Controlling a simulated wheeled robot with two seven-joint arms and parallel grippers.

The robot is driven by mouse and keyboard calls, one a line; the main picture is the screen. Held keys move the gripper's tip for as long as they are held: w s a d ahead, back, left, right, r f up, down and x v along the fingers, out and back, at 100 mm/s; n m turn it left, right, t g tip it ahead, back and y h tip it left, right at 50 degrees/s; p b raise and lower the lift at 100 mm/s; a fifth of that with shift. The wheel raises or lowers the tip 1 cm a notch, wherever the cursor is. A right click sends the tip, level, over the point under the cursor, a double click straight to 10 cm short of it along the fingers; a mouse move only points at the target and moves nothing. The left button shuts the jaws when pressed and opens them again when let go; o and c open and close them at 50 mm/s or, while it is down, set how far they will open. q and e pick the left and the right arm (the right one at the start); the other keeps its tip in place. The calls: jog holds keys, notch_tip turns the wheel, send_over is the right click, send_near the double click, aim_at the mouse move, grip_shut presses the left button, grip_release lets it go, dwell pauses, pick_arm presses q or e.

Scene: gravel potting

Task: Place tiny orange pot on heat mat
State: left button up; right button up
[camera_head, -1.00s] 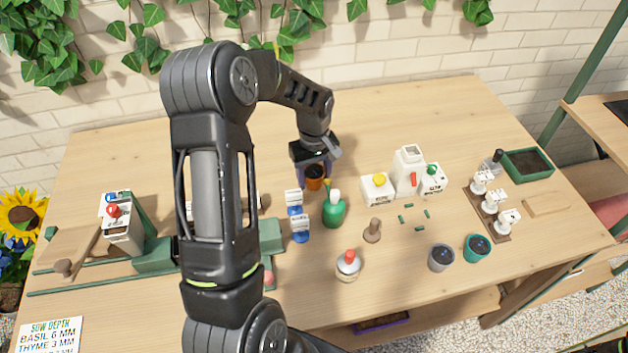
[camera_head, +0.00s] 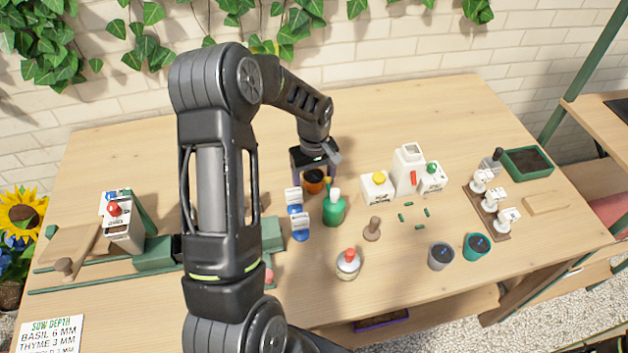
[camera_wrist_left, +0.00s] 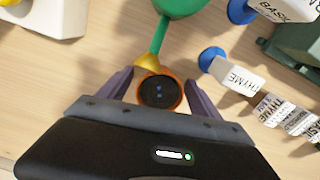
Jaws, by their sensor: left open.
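The tiny orange pot (camera_head: 314,184) stands on the table behind the green watering bottle, with dark soil in it. In the left wrist view the pot (camera_wrist_left: 158,92) sits between the two fingers, its round rim facing the camera. My left gripper (camera_head: 314,176) is open, with one finger on each side of the pot and a visible gap in the wrist view (camera_wrist_left: 159,78). A dark flat patch (camera_head: 620,110) lies on the side shelf at the far right, cut by the picture edge; I cannot tell whether it is the heat mat. My right gripper is out of view.
A green bottle (camera_head: 334,210) with a yellow-tipped spout stands close to the pot. Blue-based label markers (camera_head: 298,222) stand to its left. White bottles (camera_head: 408,170) are to the right. Grey (camera_head: 440,257) and teal (camera_head: 477,247) pots stand front right. The table behind the bottles is clear.

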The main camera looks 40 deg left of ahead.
aim_at(314, 176)
pick_arm(q)
jog(key=shift+r, duration=0.5)
notch_tip(314, 176, up, 11)
jog(key=b, duration=0.1)
jog(key=shift+r, duration=0.15)
jog(key=shift+o, duration=0.4)
